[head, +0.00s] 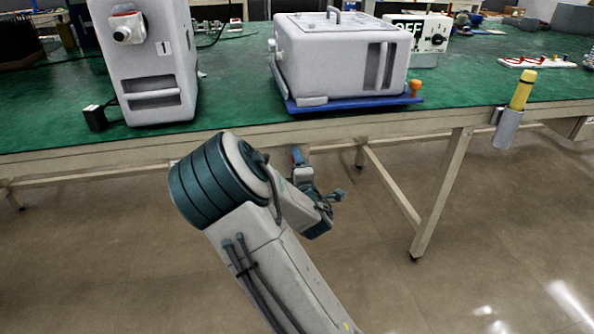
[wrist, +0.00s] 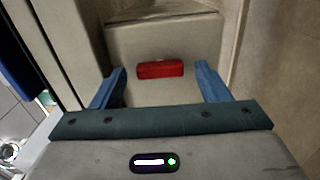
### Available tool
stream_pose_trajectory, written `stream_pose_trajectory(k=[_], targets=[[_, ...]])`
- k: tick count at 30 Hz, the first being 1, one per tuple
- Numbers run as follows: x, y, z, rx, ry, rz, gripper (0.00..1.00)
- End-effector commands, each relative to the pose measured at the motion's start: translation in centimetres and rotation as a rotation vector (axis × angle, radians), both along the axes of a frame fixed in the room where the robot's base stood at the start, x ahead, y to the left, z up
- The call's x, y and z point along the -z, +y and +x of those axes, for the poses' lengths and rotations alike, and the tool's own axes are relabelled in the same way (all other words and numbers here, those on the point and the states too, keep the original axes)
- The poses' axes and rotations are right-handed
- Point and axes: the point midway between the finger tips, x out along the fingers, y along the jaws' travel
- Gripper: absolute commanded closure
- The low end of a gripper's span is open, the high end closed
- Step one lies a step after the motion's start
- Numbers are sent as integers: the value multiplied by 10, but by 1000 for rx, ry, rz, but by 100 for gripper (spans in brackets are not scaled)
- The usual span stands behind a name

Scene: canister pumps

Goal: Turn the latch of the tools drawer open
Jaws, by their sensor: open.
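In the wrist view a red block-shaped piece (wrist: 160,69), which looks like the latch, lies with its long side level on a pale grey-beige panel (wrist: 185,35), likely the drawer front. My gripper (wrist: 161,76) is open, with one blue finger to the left of the red piece and one to its right. There is a clear gap on both sides, and I see no contact. How far the fingertips are from the panel is hard to tell. In the head view my gripper (head: 298,156) is at the table's front edge, partly hidden by my arm; the drawer and latch are hidden there.
The green-topped table (head: 240,115) carries a tall white canister unit (head: 150,60), a white box-shaped unit (head: 340,55) on a blue tray (head: 300,107), and an OFF switch box (head: 425,30). A yellow torch-like object (head: 522,90) stands in a holder at the front edge. The floor at right is clear.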

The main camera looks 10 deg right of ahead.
Motion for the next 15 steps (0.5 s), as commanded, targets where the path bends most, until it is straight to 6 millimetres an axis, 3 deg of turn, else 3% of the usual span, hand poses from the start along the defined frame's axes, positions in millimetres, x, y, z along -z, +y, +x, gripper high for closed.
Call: stream_pose_trajectory(k=[7,15], targets=[[-1,0,-23,1,3,0,31],[-1,1,-81,0,3,1,31]])
